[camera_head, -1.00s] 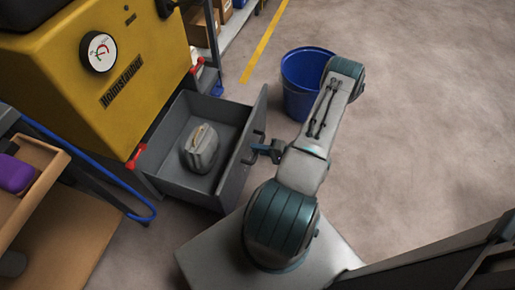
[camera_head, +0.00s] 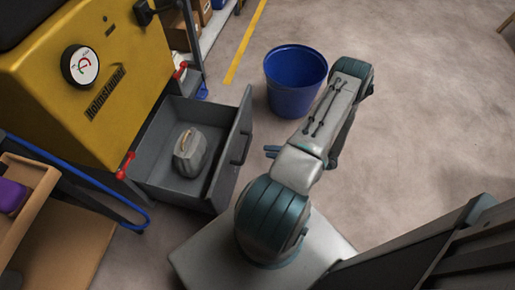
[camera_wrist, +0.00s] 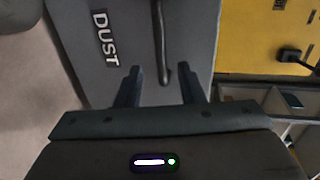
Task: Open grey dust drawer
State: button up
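The grey dust drawer (camera_head: 225,160) stands pulled out from under the yellow machine (camera_head: 88,80), with its inside visible from above. A grey bag-like item with a tan handle (camera_head: 189,152) sits in it. In the wrist view the drawer front (camera_wrist: 135,35) carries the word DUST, and its dark bar handle (camera_wrist: 162,45) runs down toward my gripper. My gripper (camera_wrist: 160,82) has its two fingers spread apart, with the handle's end between or just beyond the tips and nothing clamped. In the head view the gripper (camera_head: 272,152) is mostly hidden by my arm and is apart from the handle.
A blue bucket (camera_head: 295,82) stands on the floor beyond the drawer. A cart with a blue tube frame (camera_head: 75,180) and a wooden tray with a purple item (camera_head: 12,196) is at left. Shelving with boxes (camera_head: 182,30) stands behind.

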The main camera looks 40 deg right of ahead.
jog(key=v, duration=0.3)
jog(key=shift+s+d, duration=0.2)
jog(key=shift+r, duration=0.1)
dwell(0.3)
jog(key=w+a+r+n+g+p, duration=0.2)
jog(key=w+a+r+g+p, duration=0.15)
jog(key=r, duration=0.75)
jog(key=w+a+r+n+g+y+p, duration=0.1)
jog(key=w+a+r+n+g+p, duration=0.25)
jog(key=r, duration=0.85)
jog(key=w+a+r+n+g+p, duration=0.15)
jog(key=a+r+g+p, duration=0.3)
jog(key=r, duration=0.65)
jog(key=s+a+r+n+h+p, duration=0.1)
jog(key=a+r+p, duration=0.4)
jog(key=r, duration=0.6)
jog(key=s+a+r+n+t+h+p, duration=0.1)
jog(key=s+a+r+h+p, duration=0.2)
jog(key=r, duration=0.9)
jog(key=s+a+r+n+h+p, duration=0.1)
jog(key=a+r+h+p, duration=0.5)
jog(key=r, duration=0.6)
jog(key=shift+s+a+n+t+p, duration=0.35)
jog(key=shift+s+a+p, duration=0.2)
jog(key=shift+s+p, duration=0.35)
